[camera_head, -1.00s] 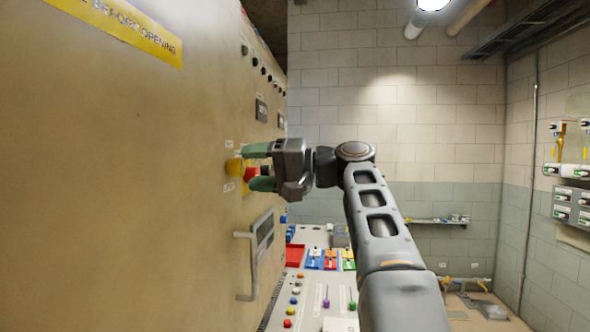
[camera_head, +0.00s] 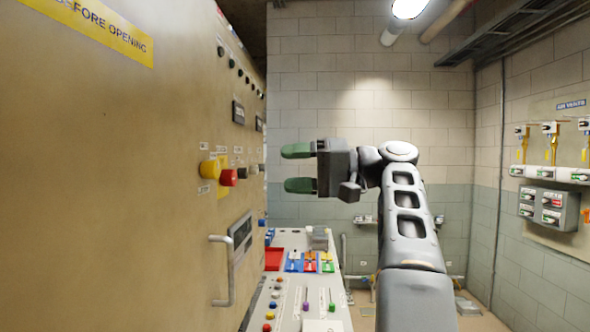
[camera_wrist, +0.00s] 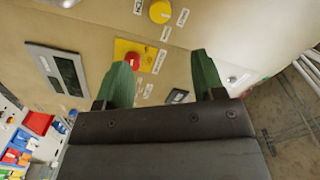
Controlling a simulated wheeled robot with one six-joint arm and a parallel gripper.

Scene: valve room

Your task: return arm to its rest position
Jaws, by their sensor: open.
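My gripper (camera_head: 298,168) is open and empty, its two green fingers pointing left toward the tan cabinet. It stands apart from the cabinet's red button (camera_head: 229,177), with a gap between them in the head view. My arm reaches up from the lower right and is bent at the wrist. In the wrist view, my gripper (camera_wrist: 160,78) shows its fingers spread, with the red button (camera_wrist: 132,60) on its yellow plate beyond, near the left finger. A yellow knob (camera_wrist: 160,11) is at the top of that view; it also shows in the head view (camera_head: 209,169).
The tan cabinet (camera_head: 120,200) fills the left, with a protruding handle (camera_head: 222,270). A console (camera_head: 290,290) with coloured buttons and levers stands below my gripper. A valve panel (camera_head: 549,207) hangs on the right wall. The space between arm and right wall looks free.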

